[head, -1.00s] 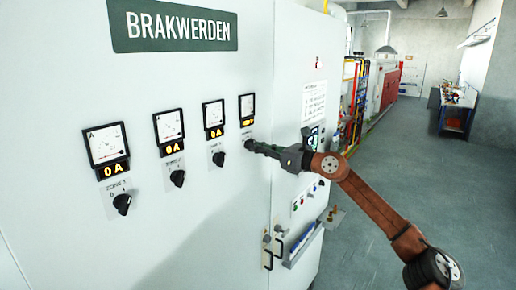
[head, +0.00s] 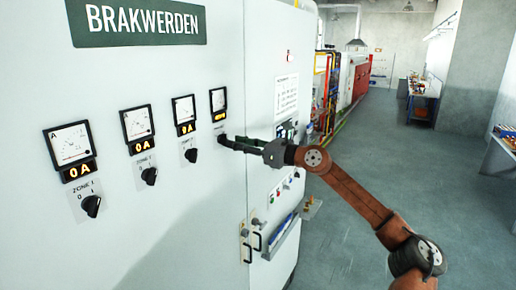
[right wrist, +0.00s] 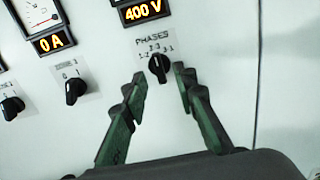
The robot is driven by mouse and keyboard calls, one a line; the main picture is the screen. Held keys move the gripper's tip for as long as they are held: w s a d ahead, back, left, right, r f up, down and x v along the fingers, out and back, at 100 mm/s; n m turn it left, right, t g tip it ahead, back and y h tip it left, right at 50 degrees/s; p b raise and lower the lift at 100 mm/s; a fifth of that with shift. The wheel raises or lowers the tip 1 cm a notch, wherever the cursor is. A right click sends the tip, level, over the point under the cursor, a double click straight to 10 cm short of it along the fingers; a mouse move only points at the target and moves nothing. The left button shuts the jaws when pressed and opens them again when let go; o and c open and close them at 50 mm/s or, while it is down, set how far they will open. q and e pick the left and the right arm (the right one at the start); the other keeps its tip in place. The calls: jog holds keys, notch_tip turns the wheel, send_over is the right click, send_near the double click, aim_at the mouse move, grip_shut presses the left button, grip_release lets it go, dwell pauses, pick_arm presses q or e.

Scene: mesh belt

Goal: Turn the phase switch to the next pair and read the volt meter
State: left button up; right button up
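The phase switch (right wrist: 158,68) is a black knob under the label PHASES, marked 1-2, 2-3 and 3-1. Its grip stands nearly upright, roughly toward 2-3; the exact pointer setting is hard to tell. The volt meter's lit display (right wrist: 144,11) above it reads 400 V; its dial (head: 218,99) shows in the head view, too small to read. My right gripper (right wrist: 159,76) is open, its green fingers with dark tips on either side of the knob, with gaps visible between tips and knob. In the head view my right gripper (head: 226,142) hides the switch. My left gripper is out of view.
Three ammeters, one of them at the far left (head: 68,143), read 0 A above zone knobs (head: 91,206). Handles (head: 257,241) and a shelf (head: 283,238) stick out of the cabinet below my right arm. The floor (head: 340,215) to the right is clear.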

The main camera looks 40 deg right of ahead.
jog(key=v, duration=0.9)
dwell(0.3)
dwell(0.4)
